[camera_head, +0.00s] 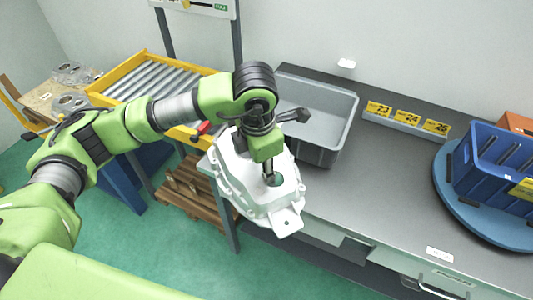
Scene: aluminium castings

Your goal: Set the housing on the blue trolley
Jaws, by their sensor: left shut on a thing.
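The housing (240,182) is a pale, silver-white casting with a flanged rim and a lug at its lower end. It hangs tilted in front of the grey workbench's left front corner. My left gripper (272,180) comes down on it from above and is shut on it; the fingertips are partly hidden against the casting. No blue trolley shows clearly. Blue metal parts (121,186) stand below the roller conveyor at the left, but I cannot tell what they belong to. My right gripper is not in view.
A grey bin (335,128) stands on the workbench (390,185) behind the housing. A blue crate (485,180) sits on a round blue turntable (450,205) at the right. A yellow-framed roller conveyor (150,95), a wooden pallet (186,197) and a board with castings (45,92) are at the left.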

